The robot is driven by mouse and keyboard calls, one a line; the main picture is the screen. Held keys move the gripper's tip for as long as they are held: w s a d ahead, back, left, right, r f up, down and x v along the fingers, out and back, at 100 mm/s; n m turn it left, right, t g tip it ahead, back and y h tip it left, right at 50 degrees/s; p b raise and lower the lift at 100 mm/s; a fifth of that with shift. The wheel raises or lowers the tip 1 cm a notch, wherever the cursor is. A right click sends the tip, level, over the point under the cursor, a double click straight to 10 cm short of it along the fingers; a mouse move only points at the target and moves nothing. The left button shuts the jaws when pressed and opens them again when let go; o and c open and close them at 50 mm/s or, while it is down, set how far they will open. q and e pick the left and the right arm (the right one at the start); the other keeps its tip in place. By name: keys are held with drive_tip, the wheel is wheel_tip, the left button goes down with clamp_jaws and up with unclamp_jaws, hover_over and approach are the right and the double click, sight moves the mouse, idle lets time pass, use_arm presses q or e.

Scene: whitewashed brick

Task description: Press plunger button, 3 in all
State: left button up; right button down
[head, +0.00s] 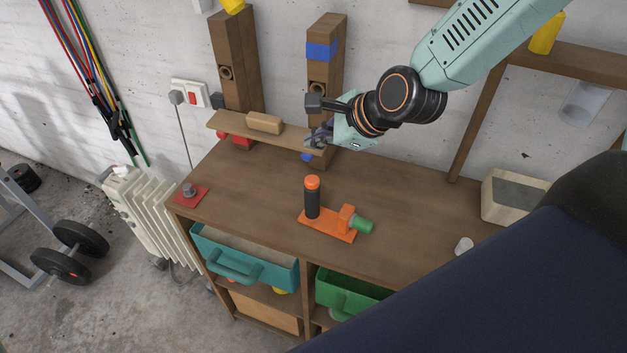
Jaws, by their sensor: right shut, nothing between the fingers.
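A black upright cylinder with an orange cap (312,196) stands on an orange base (328,228) in the middle of the wooden bench. A green cylinder (362,226) sticks out from the base's right end. A small grey knob on a red plate (187,191) sits at the bench's left corner. I cannot tell for sure which of these is the plunger button. My right gripper (317,137) is shut and empty, in front of the right wooden post, above and behind the orange-capped cylinder in the picture. My left gripper is not in view.
Two wooden posts (236,65) rise behind the bench, with a narrow shelf (222,126) carrying a wooden block (265,124). A wooden box (512,196) and a small white piece (464,245) are at the right. Teal (243,263) and green drawers are below. The bench top (255,185) is mostly clear.

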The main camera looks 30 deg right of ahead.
sight(315, 182)
drive_tip(key=f+b, duration=0.1)
drive_tip(key=f, duration=0.1)
drive_tip(key=f+b, duration=0.1)
drive_tip(key=shift+a+f+b, duration=0.3)
drive_tip(key=shift+a+f, duration=0.05)
drive_tip(key=f, duration=0.1)
drive_tip(key=f+b, duration=0.2)
drive_tip(key=shift+w+d, duration=0.25)
drive_tip(key=shift+d, duration=0.1)
drive_tip(key=shift+s+f+b, duration=0.1)
drive_tip(key=shift+f+b, duration=0.15)
drive_tip(key=shift+b, duration=0.2)
drive_tip(key=shift+s, duration=0.1)
drive_tip(key=shift+s+a, duration=0.1)
drive_tip(key=shift+a, duration=0.15)
drive_tip(key=shift+w+d+f, duration=0.1)
drive_tip(key=shift+w+d, duration=0.15)
drive_tip(key=shift+s+a, duration=0.2)
drive_tip(key=shift+w+d, duration=0.15)
